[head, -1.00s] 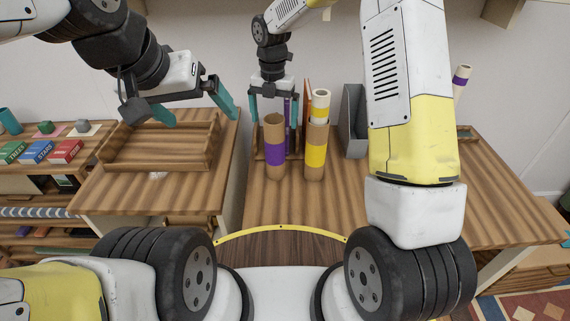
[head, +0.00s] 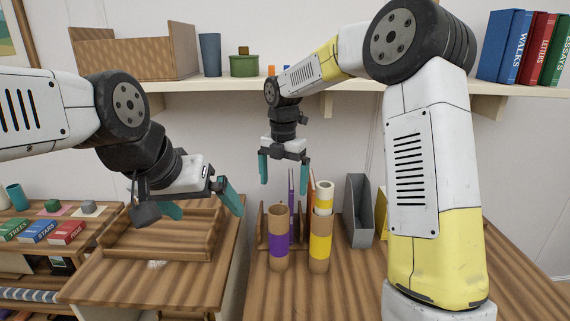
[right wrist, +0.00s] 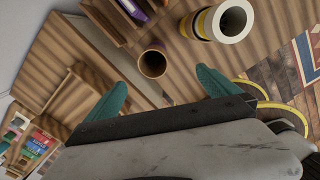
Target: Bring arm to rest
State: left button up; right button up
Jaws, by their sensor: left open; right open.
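My right gripper (head: 283,171) is open and empty in the head view, its teal fingers pointing down above the tubes. Below it a cardboard tube with a purple band (head: 278,239) stands upright on the table, apart from the fingers. In the right wrist view the tube's open top (right wrist: 153,63) shows beyond and between the fingers (right wrist: 160,95). A tube with a yellow band (head: 320,243) stands beside it, with a white-rimmed roll right behind. My left gripper (head: 204,206) is open and empty above the wooden tray on the left side table.
The wooden tray (head: 163,252) lies on the left table. A grey file holder (head: 359,212) stands behind the tubes at right. A wall shelf (head: 187,83) holds a wooden box (head: 133,52), a blue-grey cup (head: 210,54), a green pot (head: 244,65) and several books (head: 521,45).

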jog(key=s+d+r+m+t+y, duration=0.1)
jog(key=s+d+r+m, duration=0.4)
jog(key=s+m, duration=0.15)
jog(key=s+d+r+m+t, duration=0.2)
jog(key=s+d+r+m, duration=0.3)
jog(key=m, duration=0.3)
jog(key=s+d+m+t, duration=0.1)
jog(key=s+d+m, duration=0.1)
jog(key=s+m, duration=0.5)
jog(key=s+d+f+m+t+y, duration=0.1)
jog(key=s+d+m, duration=0.1)
jog(key=s+m, duration=0.5)
jog(key=shift+s+d+f+m+t, duration=0.15)
jog(key=shift+d+f+m+t, duration=0.2)
jog(key=shift+m, duration=0.4)
jog(key=shift+a+r, duration=0.15)
